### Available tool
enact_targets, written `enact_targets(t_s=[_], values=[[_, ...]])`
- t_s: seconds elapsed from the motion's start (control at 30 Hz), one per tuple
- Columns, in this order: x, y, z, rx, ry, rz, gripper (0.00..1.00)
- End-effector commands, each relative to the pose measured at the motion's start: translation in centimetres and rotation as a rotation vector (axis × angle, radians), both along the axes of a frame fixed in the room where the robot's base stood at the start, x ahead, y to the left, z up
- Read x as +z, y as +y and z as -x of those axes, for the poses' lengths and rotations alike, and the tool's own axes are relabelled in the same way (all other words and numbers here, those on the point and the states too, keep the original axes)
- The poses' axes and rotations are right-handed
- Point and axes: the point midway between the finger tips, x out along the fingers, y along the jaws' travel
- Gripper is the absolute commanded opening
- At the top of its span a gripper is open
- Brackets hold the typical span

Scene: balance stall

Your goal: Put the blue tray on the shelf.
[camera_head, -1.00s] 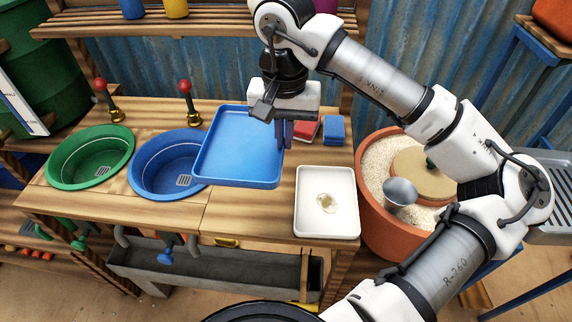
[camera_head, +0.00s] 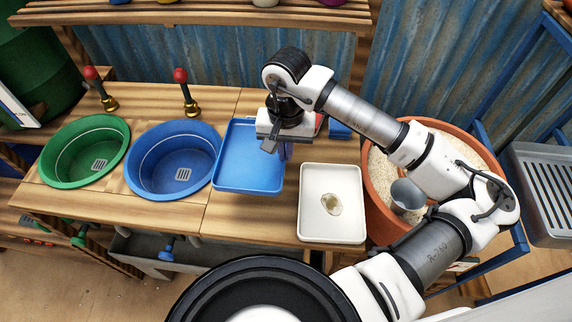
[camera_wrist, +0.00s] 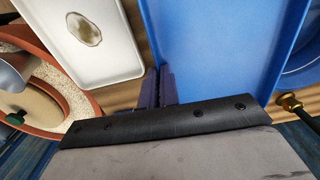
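The blue tray (camera_head: 249,172) is a shallow rectangle at mid-counter, between the blue basin and a white tray. It overlaps the basin's right rim in the head view, and any gap beneath it is hard to judge. My gripper (camera_head: 284,151) is at its right edge, with fingers close together on the rim. In the wrist view the fingers (camera_wrist: 160,87) point down at the edge of the blue tray (camera_wrist: 215,45), which looks empty. The wooden shelf (camera_head: 200,17) runs along the top of the head view, above the counter, with several pots partly cut off.
The blue basin (camera_head: 150,178) and green basin (camera_head: 62,165) are left, with red-knobbed taps behind. A white tray (camera_head: 318,230) with a stained patch lies right. A terracotta tub (camera_head: 377,205) of grain with a metal scoop stands farther right. Sponges are partly hidden behind my gripper.

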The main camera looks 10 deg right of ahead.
Motion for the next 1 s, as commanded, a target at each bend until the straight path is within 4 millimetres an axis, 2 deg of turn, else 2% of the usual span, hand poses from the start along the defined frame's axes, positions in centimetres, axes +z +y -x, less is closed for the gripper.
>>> enact_targets(t_s=[0.1, 0.33, 0.53, 1.0], values=[[-2.1, 0.0, 0.1, -0.001, 0.001, -0.003, 0.0], [-4.4, 0.0, 0.0, -0.002, 0.0, -0.002, 0.0], [-7.1, 0.0, 0.0, -0.004, 0.0, -0.002, 0.0], [-8.0, -0.1, -0.1, -0.001, -0.003, 0.002, 0.0]])
